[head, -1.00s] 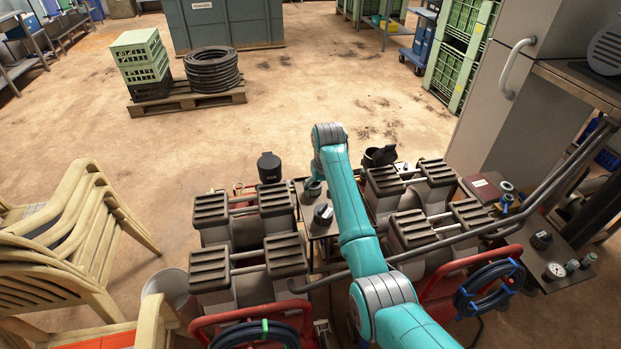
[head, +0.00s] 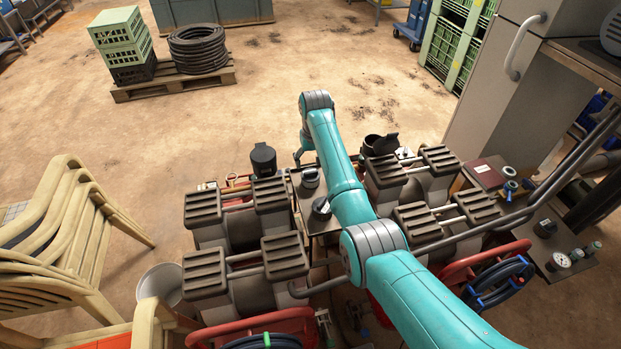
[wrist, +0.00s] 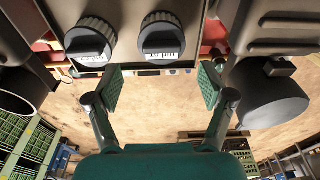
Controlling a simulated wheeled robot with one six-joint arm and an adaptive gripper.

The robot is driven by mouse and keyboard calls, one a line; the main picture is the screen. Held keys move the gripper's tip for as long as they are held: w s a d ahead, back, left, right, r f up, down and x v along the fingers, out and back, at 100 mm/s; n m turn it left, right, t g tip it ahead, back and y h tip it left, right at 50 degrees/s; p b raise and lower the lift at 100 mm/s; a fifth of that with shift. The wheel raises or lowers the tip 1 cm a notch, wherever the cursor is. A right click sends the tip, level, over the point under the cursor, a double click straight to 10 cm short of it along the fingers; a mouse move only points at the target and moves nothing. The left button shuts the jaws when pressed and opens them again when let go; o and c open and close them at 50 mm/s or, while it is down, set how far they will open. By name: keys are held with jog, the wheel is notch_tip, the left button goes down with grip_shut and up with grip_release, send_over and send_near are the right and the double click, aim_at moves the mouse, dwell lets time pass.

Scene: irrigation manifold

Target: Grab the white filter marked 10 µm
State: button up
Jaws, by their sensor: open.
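In the wrist view, two round dark-capped filters with grey ribbed collars sit side by side on a plate at the top. The right filter (wrist: 160,36) has a white label that seems to read 10 µm, upside down. The left filter (wrist: 90,42) has a white label I cannot read surely. My gripper (wrist: 162,88) is open and empty, its two padded fingers spread below the filters in the picture, touching neither. In the head view, two dark-topped round fittings (head: 310,178) (head: 322,208) stand on the narrow plate beside my arm; their labels are unreadable. My arm mostly hides the gripper there.
Ribbed grey blocks (head: 286,256) (head: 424,223) flank the plate closely. A dark cup (head: 263,160) stands left and an open-lidded dark pot (head: 381,144) right. A bent grey pipe (head: 480,232) crosses at right. Stacked chairs (head: 60,235) stand left.

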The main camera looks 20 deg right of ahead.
aim_at(311, 171)
jog(key=shift+w+a+f, duration=0.1)
jog(key=shift+w+f, duration=0.1)
jog(key=shift+f, duration=1.05)
jog(key=shift+w+f, duration=0.15)
jog(key=shift+f, duration=1.05)
jog(key=c, duration=1.2)
jog(key=shift+c, duration=0.2)
